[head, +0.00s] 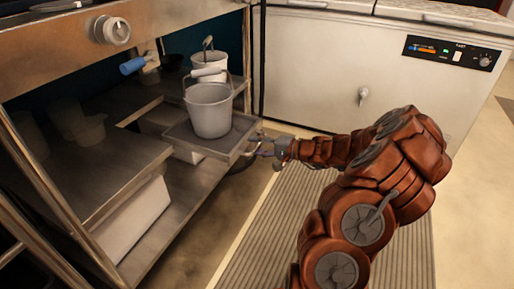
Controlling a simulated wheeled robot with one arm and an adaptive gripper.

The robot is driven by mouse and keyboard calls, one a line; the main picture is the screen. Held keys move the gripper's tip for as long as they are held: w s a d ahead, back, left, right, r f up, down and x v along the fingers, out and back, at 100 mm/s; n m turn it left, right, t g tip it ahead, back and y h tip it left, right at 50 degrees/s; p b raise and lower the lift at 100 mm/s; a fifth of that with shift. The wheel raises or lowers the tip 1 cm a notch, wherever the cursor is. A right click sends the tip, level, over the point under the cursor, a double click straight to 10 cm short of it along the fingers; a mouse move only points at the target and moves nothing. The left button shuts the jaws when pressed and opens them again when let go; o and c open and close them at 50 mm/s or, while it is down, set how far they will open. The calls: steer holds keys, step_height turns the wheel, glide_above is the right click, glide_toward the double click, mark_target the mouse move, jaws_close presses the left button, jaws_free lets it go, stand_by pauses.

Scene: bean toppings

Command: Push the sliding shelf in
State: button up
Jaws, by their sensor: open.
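The sliding shelf (243,146) is a grey metal tray under the counter, and it sticks out past the front edge of the fixed shelving. A grey bucket (209,112) with a raised handle stands upright on it. My gripper (258,148) is at the shelf's front right edge, with its fingers beside the rim. It is small here, and I cannot tell whether the fingers touch the shelf. My gripper is open. The arm reaches in from the right.
A second white bucket (212,67) stands behind the grey one. A fixed metal shelf (95,165) lies to the left, with a white container (133,217) below. A white chest appliance (330,65) stands at the back right. A ribbed mat (255,235) covers the floor in front.

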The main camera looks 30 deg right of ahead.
jaws_close()
stand_by(0.4)
stand_by(0.4)
